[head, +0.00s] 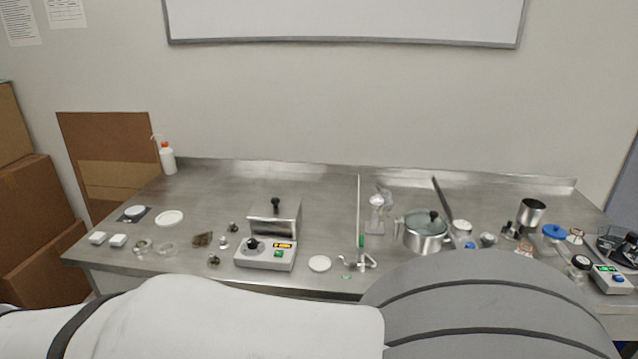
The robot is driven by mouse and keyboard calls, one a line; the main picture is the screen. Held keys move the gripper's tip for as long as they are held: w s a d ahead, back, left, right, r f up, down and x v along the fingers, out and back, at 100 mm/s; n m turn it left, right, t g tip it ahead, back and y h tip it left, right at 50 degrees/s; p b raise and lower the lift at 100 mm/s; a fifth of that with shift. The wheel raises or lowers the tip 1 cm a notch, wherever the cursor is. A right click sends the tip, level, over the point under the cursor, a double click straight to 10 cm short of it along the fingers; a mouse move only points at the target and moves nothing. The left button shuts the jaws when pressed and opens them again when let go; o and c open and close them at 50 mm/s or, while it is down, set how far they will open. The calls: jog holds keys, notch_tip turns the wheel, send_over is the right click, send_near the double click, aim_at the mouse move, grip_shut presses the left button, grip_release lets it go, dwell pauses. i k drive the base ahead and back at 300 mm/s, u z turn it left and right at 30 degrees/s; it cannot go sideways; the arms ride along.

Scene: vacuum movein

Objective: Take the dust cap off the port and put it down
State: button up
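A round steel vessel (424,243) with a dark greenish lid (425,219) stands right of centre on the steel bench. A whitish round part (462,228) shows close to its right side. A small blue piece (470,245) is just below that. I cannot tell whether either is the dust cap, or whether they touch the vessel. The port is too small to make out for sure. My gripper is not in view. Only my own white and grey arm parts show, across the bottom, covering part of the bench's front edge.
A grey control box (265,255) with a steel block (274,220) behind it stands left of centre. A thin upright rod (358,207) rises near the vessel. Clutter crowds the right end, including a blue-lidded jar (554,234). Bare bench (320,215) lies between box and rod.

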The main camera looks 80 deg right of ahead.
aim_at(556, 231)
jog(key=z, duration=4.5)
jog(key=i, duration=1.2)
jog(key=z, duration=0.55)
